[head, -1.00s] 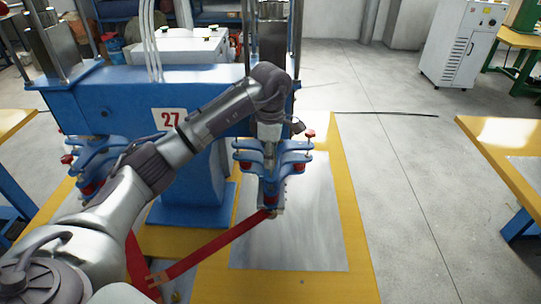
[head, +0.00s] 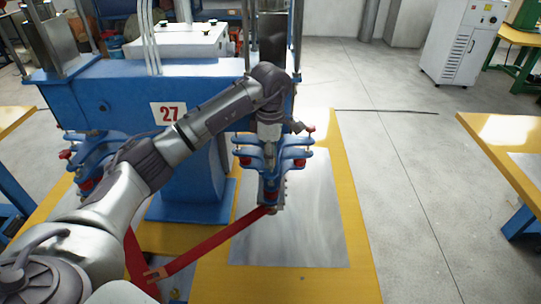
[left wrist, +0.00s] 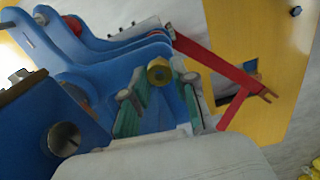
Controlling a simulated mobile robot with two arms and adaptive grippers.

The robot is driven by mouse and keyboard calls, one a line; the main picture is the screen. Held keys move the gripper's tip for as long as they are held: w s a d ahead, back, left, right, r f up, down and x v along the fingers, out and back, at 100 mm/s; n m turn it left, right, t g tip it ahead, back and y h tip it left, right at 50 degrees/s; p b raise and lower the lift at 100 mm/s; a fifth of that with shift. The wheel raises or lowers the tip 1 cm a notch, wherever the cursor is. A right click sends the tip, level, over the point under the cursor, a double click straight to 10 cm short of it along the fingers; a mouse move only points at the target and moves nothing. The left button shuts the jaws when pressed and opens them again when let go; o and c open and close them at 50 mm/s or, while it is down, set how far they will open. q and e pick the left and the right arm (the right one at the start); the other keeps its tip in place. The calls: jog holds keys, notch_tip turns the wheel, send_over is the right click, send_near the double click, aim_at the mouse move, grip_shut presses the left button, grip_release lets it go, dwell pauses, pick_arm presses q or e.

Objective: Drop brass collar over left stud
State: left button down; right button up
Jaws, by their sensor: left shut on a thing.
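In the head view my left gripper (head: 270,152) points down at the blue clamp fixture (head: 298,152) on the front of the press; the collar is too small to make out there. The fixture's blue arms (left wrist: 110,52) surround the fingers in the wrist view. I cannot pick out the left stud in either view. My right gripper is not in view.
The blue press (head: 110,105) marked 27 stands behind the arm. A red bar (head: 215,241) runs from below the fixture toward the lower left. A grey metal plate (head: 310,225) lies on the yellow base (head: 355,245). Open floor (head: 410,190) lies to the right.

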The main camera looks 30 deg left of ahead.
pick_arm(q)
jog(key=shift+f+b, duration=0.3)
jog(key=shift+f, duration=0.1)
jog(key=shift+f, duration=0.35)
jog(key=shift+f+b, duration=0.55)
jog(key=shift+b, duration=0.15)
dwell(0.9)
jog(key=c, duration=0.8)
grip_release()
jog(key=shift+c, duration=0.2)
jog(key=shift+o, duration=0.2)
jog(key=o, duration=0.4)
jog(key=shift+c, duration=0.2)
jog(key=shift+r, duration=0.15)
